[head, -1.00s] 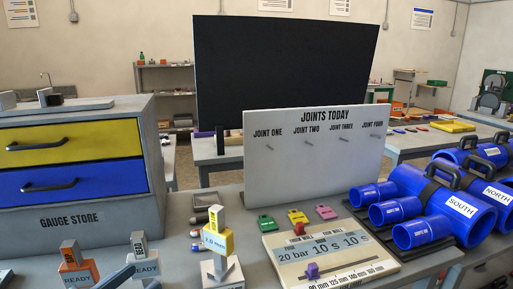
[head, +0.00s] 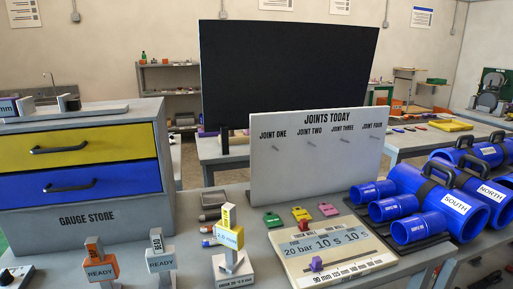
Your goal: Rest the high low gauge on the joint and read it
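No part of either gripper shows in the head view. I cannot pick out the high low gauge for certain. A grey bar with a dark upright piece (head: 68,103) lies on top of the gauge store (head: 90,222). The gauge store's yellow drawer (head: 85,146) and blue drawer (head: 85,183) are both shut. A yellow and white block (head: 229,236) with small mm lettering stands on a grey stand on the bench. Blue pipes marked SOUTH (head: 455,205) and NORTH (head: 497,193) lie at the right. I cannot tell which joint is meant.
A JOINTS TODAY board (head: 318,160) stands behind a settings panel (head: 330,252). Several small coloured tags lie between them. A large black screen (head: 290,75) rises behind.

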